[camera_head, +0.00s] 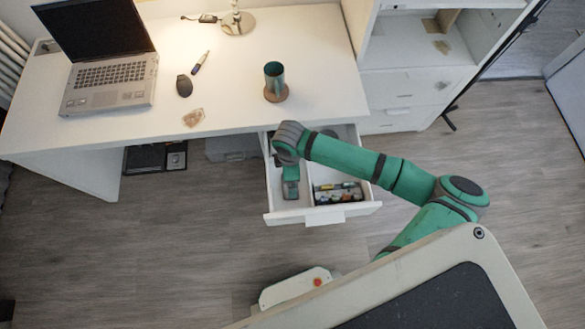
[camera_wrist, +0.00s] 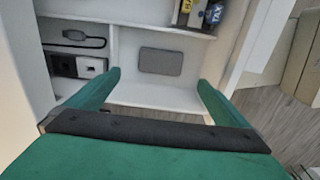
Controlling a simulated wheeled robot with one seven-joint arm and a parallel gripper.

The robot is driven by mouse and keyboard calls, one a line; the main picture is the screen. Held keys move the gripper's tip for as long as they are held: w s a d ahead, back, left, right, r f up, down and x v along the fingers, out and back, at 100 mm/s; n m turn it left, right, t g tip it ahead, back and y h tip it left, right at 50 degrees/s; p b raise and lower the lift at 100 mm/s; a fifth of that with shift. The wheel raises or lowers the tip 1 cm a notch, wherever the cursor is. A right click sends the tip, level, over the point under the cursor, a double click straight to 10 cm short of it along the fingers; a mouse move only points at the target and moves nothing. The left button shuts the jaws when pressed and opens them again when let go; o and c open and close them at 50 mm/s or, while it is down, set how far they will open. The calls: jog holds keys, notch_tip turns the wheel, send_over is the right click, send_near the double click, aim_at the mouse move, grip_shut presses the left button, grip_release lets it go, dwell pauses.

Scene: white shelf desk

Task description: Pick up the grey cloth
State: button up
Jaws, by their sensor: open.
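A flat grey rectangle that looks like the folded grey cloth (camera_wrist: 160,61) lies on the white bottom of a compartment of the open drawer (camera_head: 330,218). My gripper (camera_wrist: 158,80) is open and empty, with its two green fingers spread wide on either side of the cloth in the wrist view. No contact with the cloth shows. In the head view my gripper (camera_head: 290,176) points down over the drawer's left compartment, and my arm hides part of the drawer. I cannot clearly tell the cloth apart from my gripper there.
Drawer dividers and walls stand close around the fingers. Another compartment holds several small items (camera_head: 338,193). A dark cable (camera_wrist: 83,39) lies in a compartment at left. The white desk (camera_head: 325,75) above carries a laptop (camera_head: 110,85) and a green cup (camera_head: 274,76).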

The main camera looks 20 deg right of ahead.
notch_tip(320, 180, down, 11)
jog(key=shift+s+a+r, duration=0.1)
jog(key=shift+r, duration=0.1)
jog(key=c, duration=0.9)
